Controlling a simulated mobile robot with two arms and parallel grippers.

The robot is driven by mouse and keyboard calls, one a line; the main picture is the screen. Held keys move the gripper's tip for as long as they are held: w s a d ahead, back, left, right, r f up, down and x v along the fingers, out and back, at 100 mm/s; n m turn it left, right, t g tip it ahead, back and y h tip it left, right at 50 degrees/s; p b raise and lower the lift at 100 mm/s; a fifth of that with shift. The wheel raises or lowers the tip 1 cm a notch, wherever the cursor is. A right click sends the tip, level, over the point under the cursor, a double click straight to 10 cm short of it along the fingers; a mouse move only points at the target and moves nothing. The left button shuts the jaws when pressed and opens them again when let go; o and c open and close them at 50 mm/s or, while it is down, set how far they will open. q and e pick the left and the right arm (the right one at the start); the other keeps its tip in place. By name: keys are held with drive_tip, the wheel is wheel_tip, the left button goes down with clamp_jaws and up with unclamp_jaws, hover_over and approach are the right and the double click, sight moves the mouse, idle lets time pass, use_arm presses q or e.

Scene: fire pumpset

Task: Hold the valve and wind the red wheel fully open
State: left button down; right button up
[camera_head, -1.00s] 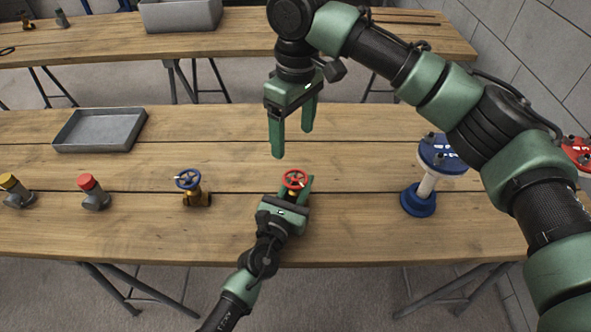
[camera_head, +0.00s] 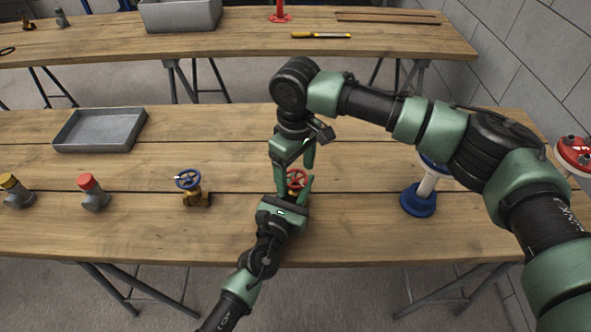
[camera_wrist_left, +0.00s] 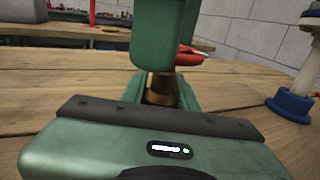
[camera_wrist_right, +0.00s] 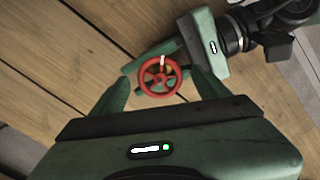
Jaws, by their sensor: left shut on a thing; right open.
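The red wheel (camera_head: 297,178) sits on top of a brass valve on the near table, and most of the valve body is hidden by my grippers in the head view. My left gripper (camera_head: 292,198) is shut on the valve's brass body (camera_wrist_left: 160,88), below the wheel. My right gripper (camera_head: 294,166) is open and points down over the wheel. In the right wrist view the red wheel (camera_wrist_right: 159,75) lies between and just beyond the spread fingertips (camera_wrist_right: 160,88), with one white mark on its rim. I cannot tell whether the fingers touch it.
A blue-wheeled brass valve (camera_head: 190,187) stands to the left, with red-capped (camera_head: 92,192) and yellow-capped (camera_head: 15,190) fittings beyond. A grey tray (camera_head: 99,130) lies at the back left. A blue-and-white flanged pipe (camera_head: 421,195) stands to the right. A second table (camera_head: 240,45) is behind.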

use_arm(q)
drive_tip(key=shift+f, duration=0.1)
use_arm(e)
drive_tip(key=c, duration=1.4)
drive_tip(key=shift+o, duration=0.2)
